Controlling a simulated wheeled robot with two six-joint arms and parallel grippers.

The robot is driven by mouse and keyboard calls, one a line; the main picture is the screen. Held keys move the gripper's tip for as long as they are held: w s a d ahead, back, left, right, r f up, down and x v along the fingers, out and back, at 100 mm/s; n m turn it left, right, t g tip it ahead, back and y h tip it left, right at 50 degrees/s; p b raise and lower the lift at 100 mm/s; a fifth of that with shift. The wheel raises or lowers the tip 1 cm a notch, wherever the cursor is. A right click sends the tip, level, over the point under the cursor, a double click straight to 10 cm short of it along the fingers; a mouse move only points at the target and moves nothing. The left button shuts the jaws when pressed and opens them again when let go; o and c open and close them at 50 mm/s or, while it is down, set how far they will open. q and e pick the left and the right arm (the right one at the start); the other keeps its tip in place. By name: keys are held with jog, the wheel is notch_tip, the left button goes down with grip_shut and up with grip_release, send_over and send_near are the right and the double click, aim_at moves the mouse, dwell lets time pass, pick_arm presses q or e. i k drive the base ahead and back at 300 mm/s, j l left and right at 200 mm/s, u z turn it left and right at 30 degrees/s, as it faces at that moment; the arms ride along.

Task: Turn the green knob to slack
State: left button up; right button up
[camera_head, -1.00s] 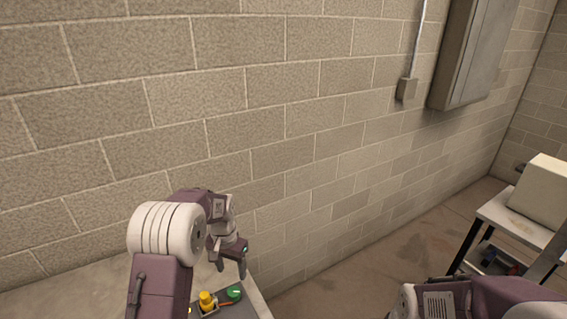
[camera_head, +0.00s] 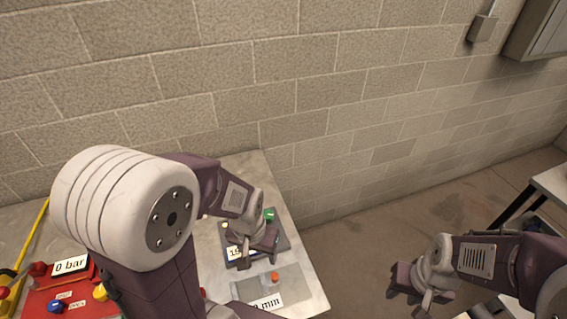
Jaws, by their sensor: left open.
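The green knob (camera_head: 269,214) sits at the far right part of a dark grey panel (camera_head: 285,244) on the table, in the head view. My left gripper (camera_head: 256,262) is open above this panel, just in front of the knob, and hides much of the panel's middle. I cannot tell whether it touches anything. A white label (camera_head: 234,252) starting with "15" shows beside the gripper. The knob's markings are too small to read. My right gripper (camera_head: 412,298) hangs over the floor, away from the panel; its jaw opening is unclear.
A lighter grey plate with an orange knob (camera_head: 275,277) and an "mm" label (camera_head: 267,302) lies nearer. The block wall (camera_head: 330,90) stands behind the table (camera_head: 307,281).

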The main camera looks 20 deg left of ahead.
aim_at(268, 214)
jog(key=j+u, duration=0.2)
jog(key=u, duration=0.15)
jog(key=k+j+u, duration=0.1)
jog(key=j+u, duration=0.25)
jog(key=l, duration=0.1)
